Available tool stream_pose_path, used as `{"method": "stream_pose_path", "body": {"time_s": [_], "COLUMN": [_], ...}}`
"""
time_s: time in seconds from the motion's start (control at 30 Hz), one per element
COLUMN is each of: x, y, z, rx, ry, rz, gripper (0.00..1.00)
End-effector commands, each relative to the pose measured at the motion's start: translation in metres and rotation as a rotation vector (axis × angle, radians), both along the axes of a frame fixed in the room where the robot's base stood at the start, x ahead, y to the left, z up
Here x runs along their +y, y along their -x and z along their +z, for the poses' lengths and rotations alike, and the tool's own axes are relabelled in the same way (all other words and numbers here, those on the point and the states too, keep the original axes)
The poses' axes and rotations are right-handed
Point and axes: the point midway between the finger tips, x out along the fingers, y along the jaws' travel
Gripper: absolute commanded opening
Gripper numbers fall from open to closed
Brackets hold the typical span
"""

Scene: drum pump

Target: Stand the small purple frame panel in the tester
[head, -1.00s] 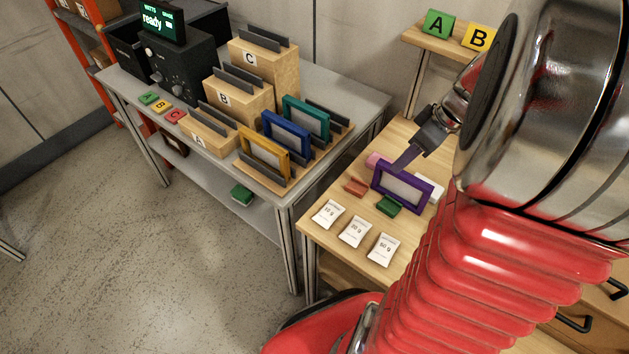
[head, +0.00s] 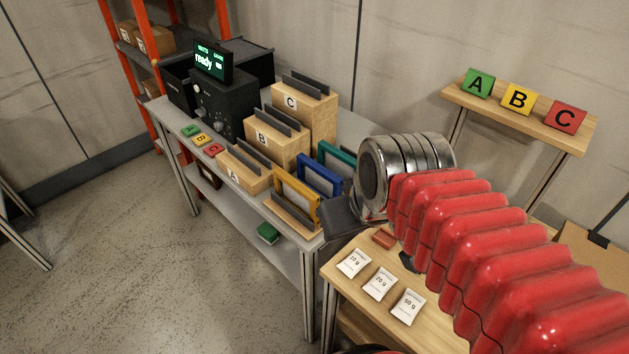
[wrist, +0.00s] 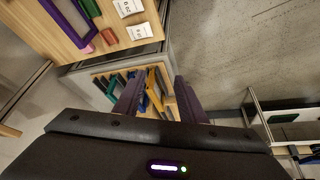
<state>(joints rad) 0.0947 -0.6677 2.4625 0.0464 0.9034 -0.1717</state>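The small purple frame panel (wrist: 87,36) is at the upper left of the wrist view, on the wooden table, away from my fingers. In the head view my arm hides it. My gripper (wrist: 160,78) is open, its two dark fingers apart with nothing between them. In the head view only its dark body (head: 343,215) shows, near the front end of the grey bench; its fingertips are hidden. The black unit with the green "ready" display (head: 213,62), which looks like the tester, stands on the bench at the back left.
Wooden slotted blocks A (head: 243,172), B (head: 277,143) and C (head: 305,108) stand on the bench (head: 180,120). Yellow (head: 297,199), blue (head: 320,182) and teal (head: 337,158) frames stand beside them. White weight packets (head: 380,283) lie on the wooden table. A sign shelf (head: 516,113) is at right.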

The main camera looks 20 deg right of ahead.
Motion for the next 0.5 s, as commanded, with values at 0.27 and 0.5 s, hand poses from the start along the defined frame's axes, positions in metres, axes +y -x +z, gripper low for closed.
{"method": "stream_pose_path", "body": {"time_s": [0.27,0.5], "x": [0.019,0.019], "y": [0.014,0.014], "z": [0.005,0.005], "rx": [-0.047,-0.047], "ry": [-0.029,-0.030], "rz": [-0.048,-0.050], "gripper": [0.37,0.39]}}
